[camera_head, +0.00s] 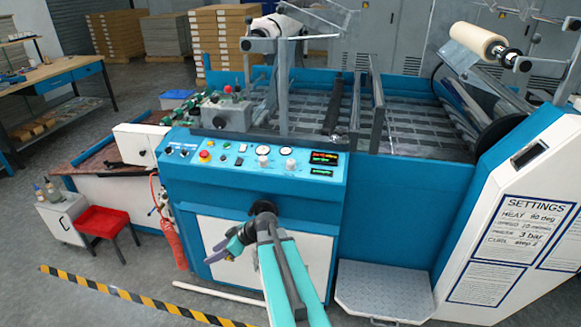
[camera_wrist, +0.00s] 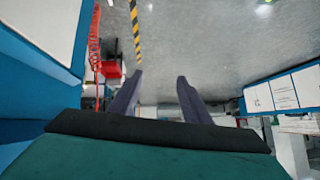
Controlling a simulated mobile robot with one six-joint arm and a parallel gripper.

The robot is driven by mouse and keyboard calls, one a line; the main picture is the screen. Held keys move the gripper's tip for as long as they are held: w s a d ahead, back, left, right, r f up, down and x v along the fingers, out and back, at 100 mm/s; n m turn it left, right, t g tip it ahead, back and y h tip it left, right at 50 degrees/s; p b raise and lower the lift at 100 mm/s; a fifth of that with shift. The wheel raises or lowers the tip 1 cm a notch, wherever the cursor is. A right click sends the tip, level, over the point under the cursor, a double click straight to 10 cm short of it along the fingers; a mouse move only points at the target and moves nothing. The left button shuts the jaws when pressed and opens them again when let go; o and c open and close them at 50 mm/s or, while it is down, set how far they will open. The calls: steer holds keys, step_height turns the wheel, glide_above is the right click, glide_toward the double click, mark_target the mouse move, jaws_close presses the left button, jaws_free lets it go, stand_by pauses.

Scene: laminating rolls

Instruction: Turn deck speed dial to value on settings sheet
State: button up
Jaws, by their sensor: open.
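The settings sheet (camera_head: 516,232) is on the white side panel at the right in the head view. Its heat line seems to read 90 deg and its pressure line 3 bar; the speed value is too small to read surely. The blue machine's sloped control panel (camera_head: 222,172) carries two pale round knobs, a left one (camera_head: 263,162) and a right one (camera_head: 290,165). I cannot tell which is the deck speed dial. My gripper (camera_head: 212,252) is open and empty, below the panel and in front of the white door. The wrist view shows its two fingers apart (camera_wrist: 158,82), with floor beyond.
Two small displays (camera_head: 323,158) and a red button (camera_head: 204,155) are on the panel. A metal step (camera_head: 385,290) stands at the machine's front right. A red stool (camera_head: 103,222) and a red cylinder (camera_head: 172,243) are at the left. Striped floor tape (camera_head: 140,298) crosses open floor.

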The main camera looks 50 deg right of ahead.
steer(key=d+r+t+h, duration=0.1)
steer(key=d+r+t, duration=0.1)
steer(key=d+r, duration=0.75)
steer(key=m+t+h, duration=0.4)
steer(key=h, duration=0.2)
glide_toward(291, 161)
steer(key=v, duration=0.4)
steer(key=shift+w+f+b, duration=0.1)
steer(key=shift+w+b, duration=0.1)
steer(key=shift+b, duration=0.15)
steer(key=shift+w, duration=0.1)
steer(key=p+x, duration=0.4)
steer(key=x, duration=0.7)
steer(key=shift+w+d+f, duration=0.1)
steer(key=shift+w, duration=0.25)
steer(key=shift+p+x, duration=0.3)
steer(key=shift+x, duration=0.7)
steer(key=shift+f, duration=0.1)
